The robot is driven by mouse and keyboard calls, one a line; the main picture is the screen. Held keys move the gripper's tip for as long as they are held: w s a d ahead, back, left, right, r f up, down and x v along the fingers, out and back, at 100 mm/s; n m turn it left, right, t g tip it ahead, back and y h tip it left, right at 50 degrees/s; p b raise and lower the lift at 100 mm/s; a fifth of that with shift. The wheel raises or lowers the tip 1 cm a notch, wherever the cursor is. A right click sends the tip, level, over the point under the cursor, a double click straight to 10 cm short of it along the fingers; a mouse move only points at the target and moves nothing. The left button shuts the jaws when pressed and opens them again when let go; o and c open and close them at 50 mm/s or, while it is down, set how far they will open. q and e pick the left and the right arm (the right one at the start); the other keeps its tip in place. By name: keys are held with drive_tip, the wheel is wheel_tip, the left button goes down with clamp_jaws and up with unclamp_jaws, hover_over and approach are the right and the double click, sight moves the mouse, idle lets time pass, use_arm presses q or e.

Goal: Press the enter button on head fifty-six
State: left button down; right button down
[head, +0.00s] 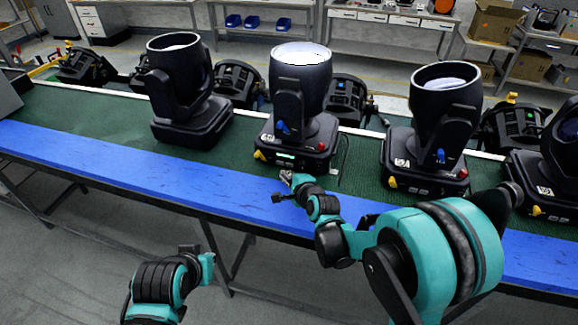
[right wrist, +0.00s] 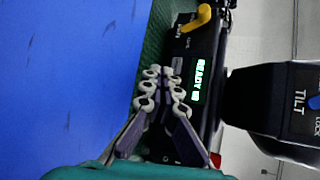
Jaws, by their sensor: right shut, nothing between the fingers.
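A black moving-head light (head: 300,90) with its lamp lit stands on the green belt in the middle of the head view. Its base has a glowing green display (head: 285,156). No number fifty-six is legible, and I cannot pick out the enter button. My right gripper (head: 287,178) is shut and empty, just in front of that base. Its fingertips (right wrist: 164,76) appear beside the display panel; contact is unclear. My left gripper (head: 190,250) is low in front of the table, its jaws unclear.
Similar black heads stand left (head: 183,90) and right (head: 440,120) on the green belt (head: 85,115), with another at the far right edge. A blue strip (head: 130,165) runs along the front and is clear at left.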

sight(283, 193)
drive_tip(key=shift+s+a, duration=0.3)
drive_tip(key=shift+s, duration=0.65)
drive_tip(key=shift+s+a, duration=0.25)
drive_tip(key=shift+s, duration=0.65)
drive_tip(key=shift+r, duration=0.1)
drive_tip(key=s+d+r+n, duration=0.1)
drive_tip(key=s+d, duration=0.1)
drive_tip(key=s+d+r+n+h, duration=0.1)
drive_tip(key=s+d+n, duration=0.1)
drive_tip(key=s+d+r+n+g, duration=0.1)
drive_tip(key=s+d+n, duration=0.1)
drive_tip(key=shift+d+r+h, duration=0.1)
drive_tip(key=shift+r+h, duration=0.15)
drive_tip(key=shift+h, duration=0.05)
drive_tip(key=s+d+n, duration=0.1)
drive_tip(key=s, duration=0.1)
drive_tip(key=s+d+n+g, duration=0.1)
drive_tip(key=s+d, duration=0.1)
drive_tip(key=s+d+r+n+h, duration=0.1)
drive_tip(key=s+n, duration=0.1)
drive_tip(key=shift+d, duration=0.15)
drive_tip(key=s+d+n+g+h, duration=0.1)
drive_tip(key=s+d+n, duration=0.2)
drive_tip(key=s, duration=0.4)
drive_tip(key=s+d+f+n+g+h, duration=0.1)
drive_tip(key=s+d+n, duration=0.3)
drive_tip(key=s, duration=0.3)
drive_tip(key=shift+d+f+n+g, duration=0.2)
drive_tip(key=shift+n+g, duration=0.2)
drive_tip(key=shift+n, duration=0.2)
